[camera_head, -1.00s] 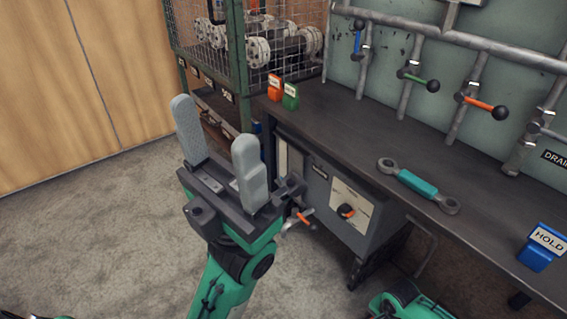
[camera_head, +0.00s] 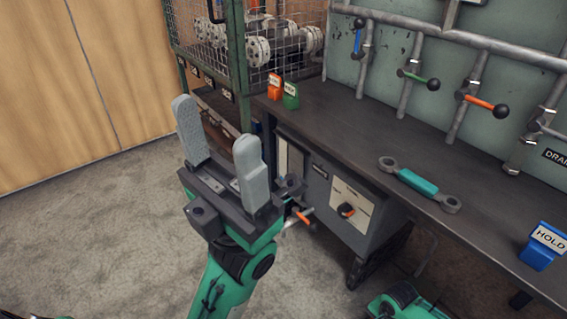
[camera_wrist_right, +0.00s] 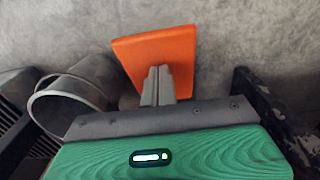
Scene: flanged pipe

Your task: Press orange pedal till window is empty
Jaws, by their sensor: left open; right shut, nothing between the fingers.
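The orange pedal (camera_wrist_right: 158,55) shows in the right wrist view as a tilted flat plate above the grey floor. My right gripper (camera_wrist_right: 158,72) is shut and empty, its fingertips over the pedal's lower middle. I cannot tell whether they touch it. In the head view the pedal and right gripper are hidden, with only part of my green right arm at the bottom. A pale upright strip on the cabinet front (camera_head: 290,160) may be the window; its contents are too small to read, and my left gripper stands close to its left. My left gripper (camera_head: 217,130) is open and empty.
A dark bench (camera_head: 345,125) carries orange (camera_head: 275,87) and green (camera_head: 291,97) blocks, a teal-handled wrench (camera_head: 418,182) and a blue HOLD block (camera_head: 542,246). A wire cage stands behind. In the right wrist view, a grey cylindrical object (camera_wrist_right: 70,100) lies left of the pedal.

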